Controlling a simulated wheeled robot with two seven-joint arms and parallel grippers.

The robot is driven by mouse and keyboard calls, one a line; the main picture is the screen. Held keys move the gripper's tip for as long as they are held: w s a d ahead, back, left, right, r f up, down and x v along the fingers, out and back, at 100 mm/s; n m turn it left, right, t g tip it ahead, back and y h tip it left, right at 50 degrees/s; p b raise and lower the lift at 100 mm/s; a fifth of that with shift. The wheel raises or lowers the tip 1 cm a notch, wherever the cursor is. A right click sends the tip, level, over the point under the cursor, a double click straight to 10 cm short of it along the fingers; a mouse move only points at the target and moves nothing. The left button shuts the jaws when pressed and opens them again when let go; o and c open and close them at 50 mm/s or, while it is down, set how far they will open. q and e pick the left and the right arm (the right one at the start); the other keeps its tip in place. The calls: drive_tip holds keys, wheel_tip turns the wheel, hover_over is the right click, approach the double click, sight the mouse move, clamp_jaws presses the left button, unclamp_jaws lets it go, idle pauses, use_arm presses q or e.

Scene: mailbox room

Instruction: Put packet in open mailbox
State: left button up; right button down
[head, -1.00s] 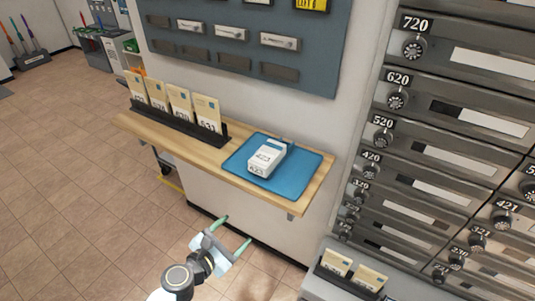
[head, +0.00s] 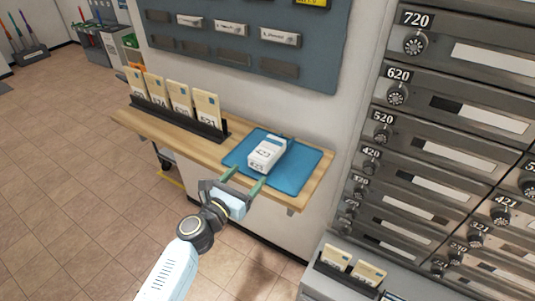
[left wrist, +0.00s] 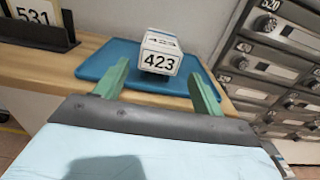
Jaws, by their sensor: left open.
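The white packet (head: 267,153), marked 423, rests on a blue mat (head: 297,178) on the wooden shelf. My left gripper (head: 243,181) is open, with its green fingers at the mat's front edge, short of the packet. In the left wrist view the packet (left wrist: 160,53) stands ahead, between and beyond the two fingertips (left wrist: 160,78), and nothing is in the jaws. The mailbox wall (head: 450,130) is at the right, with numbered doors and dials. I cannot make out an open mailbox. My right gripper is not in view.
A black rack (head: 180,118) with several envelopes stands on the shelf's left part; it also shows in the left wrist view (left wrist: 40,36). A lower ledge with more envelopes (head: 352,266) is at bottom right. A grey wall panel (head: 240,50) hangs above the shelf.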

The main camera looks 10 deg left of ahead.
sight(256, 164)
use_arm(q)
drive_tip(key=shift+b+x, duration=0.65)
drive_tip(key=shift+x, duration=2.45)
drive_tip(key=shift+c, duration=0.4)
drive_tip(key=c, duration=0.7)
drive_tip(key=shift+r, duration=0.15)
drive_tip(key=shift+r+p, duration=1.85)
drive_tip(key=shift+p, duration=0.15)
drive_tip(key=p+v, duration=0.1)
drive_tip(key=v, duration=0.7)
drive_tip(key=shift+p, duration=0.3)
